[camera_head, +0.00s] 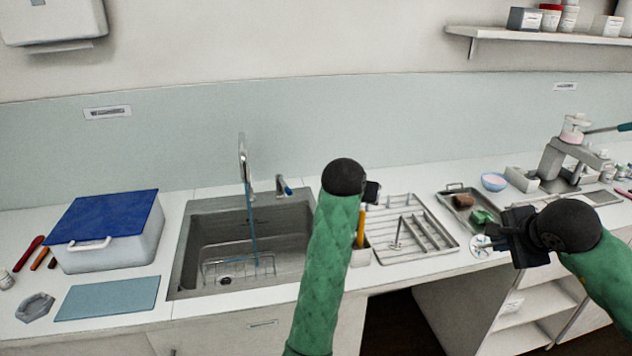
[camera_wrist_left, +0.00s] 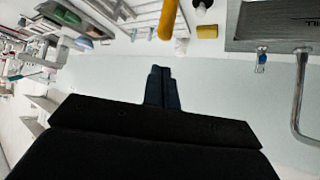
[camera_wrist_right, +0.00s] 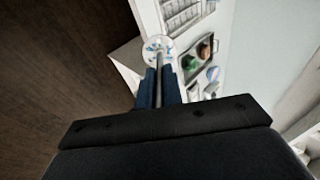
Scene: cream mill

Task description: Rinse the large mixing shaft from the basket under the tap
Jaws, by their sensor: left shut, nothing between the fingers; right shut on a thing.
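My right gripper (camera_head: 492,243) is shut on a thin grey shaft (camera_wrist_right: 158,68), at the front edge of the counter on the right. A round white disc with blue marks (camera_head: 481,246) shows at the shaft's end; it also shows in the right wrist view (camera_wrist_right: 157,45). My left gripper (camera_wrist_left: 160,86) is shut and empty; in the head view it is mostly hidden behind its own wrist. The steel tap (camera_head: 243,160) stands behind the sink (camera_head: 187,254), with a thin blue streak below it. A wire basket (camera_head: 238,270) sits in the sink.
A blue-lidded white box (camera_head: 108,250) and a pale blue mat (camera_head: 107,298) are left of the sink. A wire rack (camera_head: 440,247) with metal parts is right of my left arm. A tray (camera_head: 452,190), a pink-filled bowl (camera_head: 494,182) and a mill (camera_head: 566,160) stand further right.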

